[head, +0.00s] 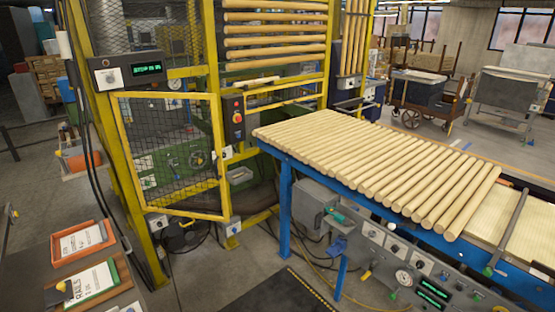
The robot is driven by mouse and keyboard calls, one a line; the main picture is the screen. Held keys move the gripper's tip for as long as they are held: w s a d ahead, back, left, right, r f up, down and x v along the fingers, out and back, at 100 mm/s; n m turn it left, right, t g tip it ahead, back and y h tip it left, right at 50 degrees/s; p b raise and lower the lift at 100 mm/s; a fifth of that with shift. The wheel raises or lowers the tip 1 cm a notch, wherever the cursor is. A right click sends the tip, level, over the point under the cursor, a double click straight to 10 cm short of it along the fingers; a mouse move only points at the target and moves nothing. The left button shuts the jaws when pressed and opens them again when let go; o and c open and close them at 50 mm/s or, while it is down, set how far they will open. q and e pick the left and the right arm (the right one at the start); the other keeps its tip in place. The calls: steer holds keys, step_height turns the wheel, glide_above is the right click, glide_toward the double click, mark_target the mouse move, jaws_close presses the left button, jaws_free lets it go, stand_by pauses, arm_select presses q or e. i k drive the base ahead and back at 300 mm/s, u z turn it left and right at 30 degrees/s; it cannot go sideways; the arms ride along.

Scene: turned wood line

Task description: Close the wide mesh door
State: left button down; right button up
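The wide mesh door (187,212) is a yellow frame filled with dark wire mesh, in the left half of the head view. It stands open: its left side is along the yellow left post (135,215), and its free right side swings out towards me. Its top and bottom edges are not parallel to the cage's upper rail (190,71). A pale fitting (224,153) shows at the free edge. How wide the gap is, I cannot tell exactly. Neither of my grippers is in view.
A blue-framed conveyor (285,160) with many wooden rods (370,165) lies right of the door. A control box (127,72) with a green display sits above the door. A side table with an orange tray (56,248) is at lower left. Clear floor (215,280) lies in front.

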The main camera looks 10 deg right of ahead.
mark_target(219, 164)
steer(key=z, duration=0.5)
steer(key=i, duration=1.35)
steer(key=u, duration=0.4)
